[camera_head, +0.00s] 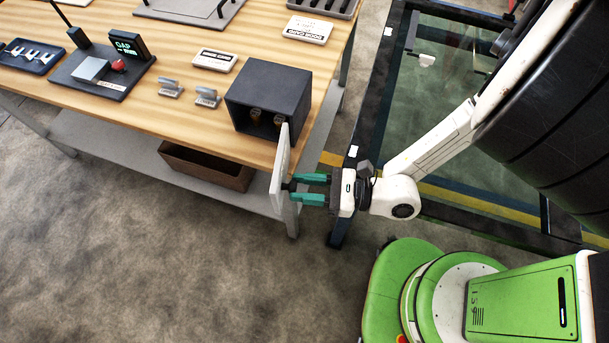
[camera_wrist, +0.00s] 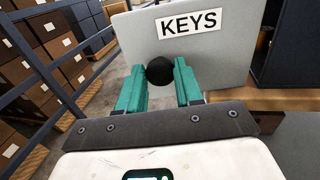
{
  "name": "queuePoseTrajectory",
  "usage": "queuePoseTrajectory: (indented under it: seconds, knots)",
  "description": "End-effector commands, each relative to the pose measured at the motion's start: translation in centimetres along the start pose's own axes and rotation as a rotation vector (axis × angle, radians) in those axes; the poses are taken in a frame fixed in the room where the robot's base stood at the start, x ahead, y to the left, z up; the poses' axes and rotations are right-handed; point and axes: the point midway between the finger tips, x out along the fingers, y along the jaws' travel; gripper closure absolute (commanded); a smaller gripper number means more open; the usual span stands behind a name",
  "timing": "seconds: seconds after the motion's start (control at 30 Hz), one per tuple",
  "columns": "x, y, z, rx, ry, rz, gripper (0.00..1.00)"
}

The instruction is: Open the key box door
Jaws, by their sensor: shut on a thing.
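The key box (camera_head: 266,98) is a dark box at the right front corner of the wooden table. Its light grey door (camera_head: 281,180) stands swung open, out past the table's front edge. In the wrist view the door (camera_wrist: 123,41) carries a KEYS label (camera_wrist: 189,24) and a round black knob (camera_wrist: 160,70). My gripper (camera_head: 302,188) is at the door's outer face, with its teal fingers on both sides of the knob. In the wrist view my gripper (camera_wrist: 160,86) is shut on the knob. Brown items (camera_head: 268,118) show inside the open box.
A wooden table (camera_head: 150,70) holds a GAP display (camera_head: 130,45), small metal brackets (camera_head: 171,88) and label plates (camera_head: 214,60). A brown crate (camera_head: 205,168) sits on the lower shelf. A dark blue frame (camera_head: 372,110) stands right of the table. The floor at front left is clear.

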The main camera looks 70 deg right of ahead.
Motion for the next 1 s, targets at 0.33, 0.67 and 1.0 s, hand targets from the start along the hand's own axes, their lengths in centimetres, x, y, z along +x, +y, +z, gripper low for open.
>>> queuePoseTrajectory:
  seconds: [0.33,0.67,1.0]
  knots:
    - [0.0,0.0,0.0,0.0,0.0,0.0,0.52]
    - [0.0,0.0,0.0,0.0,0.0,-0.001,0.41]
    - [-3.8,-0.1,0.4,-0.003,0.004,-0.003,0.41]
